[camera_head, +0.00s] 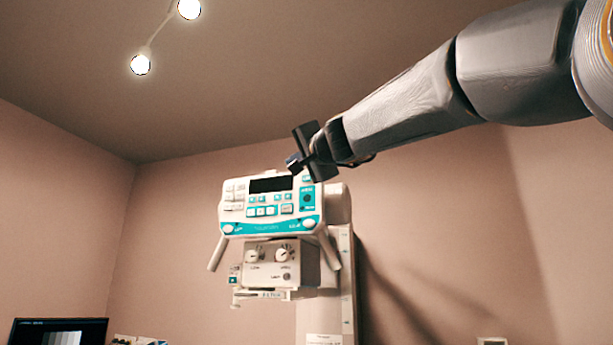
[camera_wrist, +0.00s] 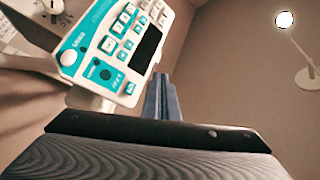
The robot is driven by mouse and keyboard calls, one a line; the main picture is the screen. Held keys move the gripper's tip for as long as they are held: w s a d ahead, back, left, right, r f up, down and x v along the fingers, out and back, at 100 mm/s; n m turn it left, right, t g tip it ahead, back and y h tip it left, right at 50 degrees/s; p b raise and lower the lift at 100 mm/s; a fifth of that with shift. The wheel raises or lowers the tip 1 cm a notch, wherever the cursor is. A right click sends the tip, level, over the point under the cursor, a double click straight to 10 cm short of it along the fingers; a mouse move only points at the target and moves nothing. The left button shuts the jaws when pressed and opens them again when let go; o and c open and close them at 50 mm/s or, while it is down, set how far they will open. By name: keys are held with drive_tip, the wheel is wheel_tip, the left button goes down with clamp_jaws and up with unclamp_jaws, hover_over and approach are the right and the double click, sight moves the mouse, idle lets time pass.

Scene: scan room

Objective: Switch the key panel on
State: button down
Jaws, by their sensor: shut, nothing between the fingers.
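The key panel (camera_head: 267,207) is a white and teal box with a dark display (camera_head: 271,184) and several buttons, mounted on a white machine column. The display is dark. In the wrist view the panel (camera_wrist: 100,60) is at the upper left, tilted, with its buttons and a round dark spot on a teal patch in sight. My gripper (camera_head: 297,165) is at the panel's upper right edge in the head view. In the wrist view its fingers (camera_wrist: 162,97) are together, beside the display end of the panel. Whether they touch the panel cannot be told.
Below the panel is a white box with two knobs (camera_head: 268,264), and angled handles stick out on both sides. A monitor (camera_head: 58,331) stands at the lower left. The wall to the right is bare, and lamps (camera_head: 140,65) hang from the ceiling.

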drive_tip(key=shift+r, duration=0.1)
idle(0.3)
drive_tip(key=shift+w+d, duration=0.5)
drive_tip(key=shift+w, duration=0.9)
drive_tip(key=shift+w+d, duration=0.5)
drive_tip(key=shift+w, duration=0.85)
drive_tip(key=shift+w+d, duration=0.5)
drive_tip(key=shift+w, duration=0.9)
drive_tip(key=shift+w+d, duration=0.15)
drive_tip(key=shift+w, duration=0.25)
drive_tip(key=shift+w+d, duration=0.15)
drive_tip(key=shift+w, duration=0.2)
drive_tip(key=shift+s, duration=0.1)
drive_tip(key=shift+s+a, duration=0.3)
drive_tip(key=shift+s, duration=0.35)
drive_tip(key=shift+s, duration=0.1)
drive_tip(key=shift+s+a+b, duration=0.2)
drive_tip(key=shift+s+a, duration=0.1)
drive_tip(key=shift+s, duration=0.45)
drive_tip(key=shift+s+a+b, duration=0.15)
drive_tip(key=shift+s+a, duration=0.1)
drive_tip(key=shift+s, duration=0.5)
drive_tip(key=shift+s+a+b, duration=0.2)
drive_tip(key=shift+s+a, duration=0.1)
drive_tip(key=shift+s, duration=0.45)
